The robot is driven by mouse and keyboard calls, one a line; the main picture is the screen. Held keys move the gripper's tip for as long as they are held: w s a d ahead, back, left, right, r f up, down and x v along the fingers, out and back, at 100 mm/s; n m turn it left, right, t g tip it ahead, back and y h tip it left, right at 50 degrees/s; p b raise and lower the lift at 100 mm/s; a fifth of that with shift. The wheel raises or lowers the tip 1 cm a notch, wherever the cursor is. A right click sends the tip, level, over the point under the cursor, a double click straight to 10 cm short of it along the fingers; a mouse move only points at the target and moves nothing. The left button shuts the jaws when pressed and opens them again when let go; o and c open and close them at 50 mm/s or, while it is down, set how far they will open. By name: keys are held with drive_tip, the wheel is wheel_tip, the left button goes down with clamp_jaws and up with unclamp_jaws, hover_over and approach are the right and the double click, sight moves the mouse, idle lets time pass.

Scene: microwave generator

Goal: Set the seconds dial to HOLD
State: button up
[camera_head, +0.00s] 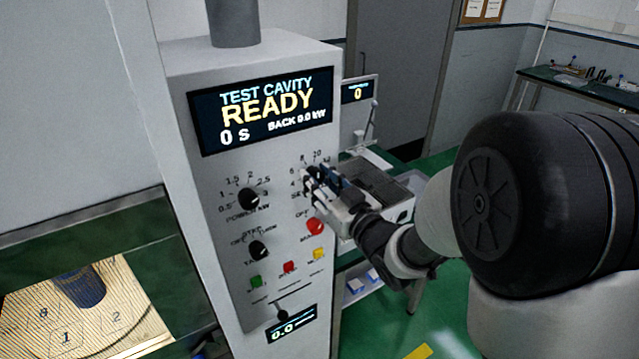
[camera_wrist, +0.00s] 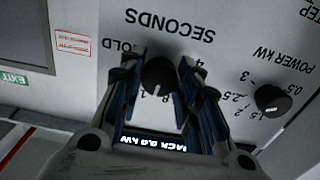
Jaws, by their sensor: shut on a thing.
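The seconds dial (camera_wrist: 158,76) is a round black knob on the white front panel, seen upside down in the wrist view under the word SECONDS. My gripper (camera_wrist: 160,82) has its two blue-padded fingers on either side of the dial and is shut on it. The HOLD label (camera_wrist: 124,46) is beside the left finger, which partly covers it. A number 4 and an 8 show around the dial. I cannot tell for sure which mark the dial points to. In the head view my gripper (camera_head: 318,184) hides most of the dial.
The power knob (camera_head: 249,198) and a lower selector knob (camera_head: 258,250) are left of my gripper. A red button (camera_head: 315,226) sits just below it, with green (camera_head: 256,282) and yellow (camera_head: 319,254) buttons lower. The display (camera_head: 262,110) above reads READY, 0 S.

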drive_tip(key=m, duration=0.5)
drive_tip(key=shift+m, duration=0.4)
drive_tip(key=m+p, duration=0.1)
drive_tip(key=m, duration=0.4)
drive_tip(key=shift+a+r, duration=0.1)
drive_tip(key=m+p, duration=0.1)
drive_tip(key=m, duration=0.4)
drive_tip(key=shift+m+p, duration=0.4)
drive_tip(key=m+p, duration=0.1)
drive_tip(key=m, duration=0.4)
drive_tip(key=shift+p, duration=0.3)
drive_tip(key=o, duration=1.1)
drive_tip(key=shift+c, duration=0.2)
drive_tip(key=shift+s, duration=0.1)
